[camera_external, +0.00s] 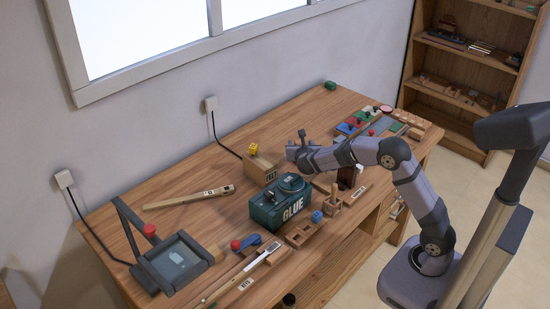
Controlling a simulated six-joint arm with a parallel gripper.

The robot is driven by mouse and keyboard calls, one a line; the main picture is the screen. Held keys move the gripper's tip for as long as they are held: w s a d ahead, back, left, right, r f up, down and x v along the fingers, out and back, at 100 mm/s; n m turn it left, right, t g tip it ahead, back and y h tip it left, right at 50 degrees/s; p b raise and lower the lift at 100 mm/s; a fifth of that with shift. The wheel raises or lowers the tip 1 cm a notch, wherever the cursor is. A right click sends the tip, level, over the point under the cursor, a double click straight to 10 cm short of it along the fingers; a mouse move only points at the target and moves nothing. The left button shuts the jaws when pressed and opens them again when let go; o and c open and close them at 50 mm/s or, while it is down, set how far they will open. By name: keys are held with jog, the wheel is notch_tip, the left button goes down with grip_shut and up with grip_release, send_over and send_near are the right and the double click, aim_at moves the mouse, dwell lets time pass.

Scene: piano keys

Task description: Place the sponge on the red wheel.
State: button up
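No thing can be made out for certain as the sponge. A small dark green block (330,85) lies alone near the back edge of the table, and a small yellow piece (253,149) sits on a wooden box (260,168). My gripper (302,135) is above the table's middle, right of the wooden box. Its finger opening is too small to judge.
A dark green GLUE container (281,203) stands in the table's middle, close to my arm. Wooden blocks and a long pale stick (240,272) lie along the front. Coloured panels (352,124) lie at the right. The back left of the wooden table (190,165) is mostly clear.

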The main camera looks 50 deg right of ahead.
jog(key=shift+r, duration=0.25)
jog(key=v, duration=1.2)
